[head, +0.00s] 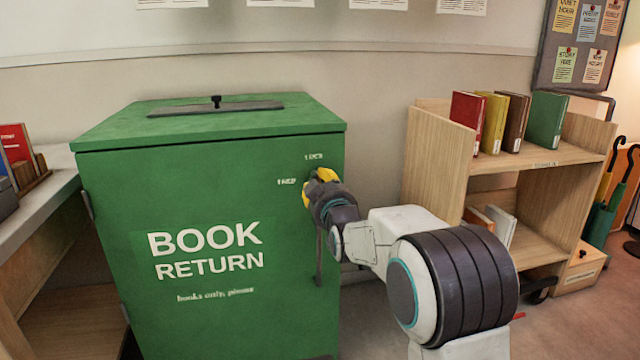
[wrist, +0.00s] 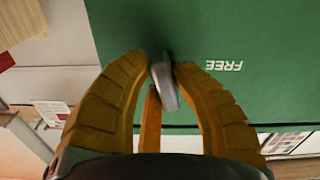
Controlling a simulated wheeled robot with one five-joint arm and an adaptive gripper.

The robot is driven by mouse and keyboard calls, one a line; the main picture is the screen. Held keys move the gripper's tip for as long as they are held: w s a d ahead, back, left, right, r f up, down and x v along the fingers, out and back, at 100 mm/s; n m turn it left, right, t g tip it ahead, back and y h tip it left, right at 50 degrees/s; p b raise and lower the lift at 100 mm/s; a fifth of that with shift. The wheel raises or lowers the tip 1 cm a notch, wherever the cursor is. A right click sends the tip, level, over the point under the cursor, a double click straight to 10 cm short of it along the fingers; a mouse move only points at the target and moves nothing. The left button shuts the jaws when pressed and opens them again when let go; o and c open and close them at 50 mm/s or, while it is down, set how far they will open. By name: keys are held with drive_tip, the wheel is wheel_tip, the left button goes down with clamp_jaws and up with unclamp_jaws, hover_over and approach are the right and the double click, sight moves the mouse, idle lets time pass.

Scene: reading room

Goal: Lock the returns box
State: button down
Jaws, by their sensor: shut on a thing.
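The returns box (head: 200,195) is a green cabinet marked BOOK RETURN, standing against the wall. Its front also fills the upper right of the wrist view (wrist: 250,100). My gripper (head: 318,182) is at the upper right of the box's front. In the wrist view its yellow fingers (wrist: 168,75) are shut on a small grey lock knob (wrist: 164,88). The word FREE (wrist: 224,66) shows upside down beside the knob. In the head view a small label (head: 286,181) sits left of my gripper and another (head: 313,156) above it. My fingers hide the knob there.
A wooden book cart (head: 437,160) with several books stands to the right. A grey counter (head: 45,190) is close on the left. A slotted lid plate (head: 215,108) lies on the box's top. Green umbrella stand (head: 600,222) is at far right.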

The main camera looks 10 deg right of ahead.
drive_tip(key=shift+a+f+m, duration=0.1)
drive_tip(key=shift+m, duration=1.4)
drive_tip(key=c, duration=1)
unclamp_jaws()
drive_tip(key=shift+s, duration=6)
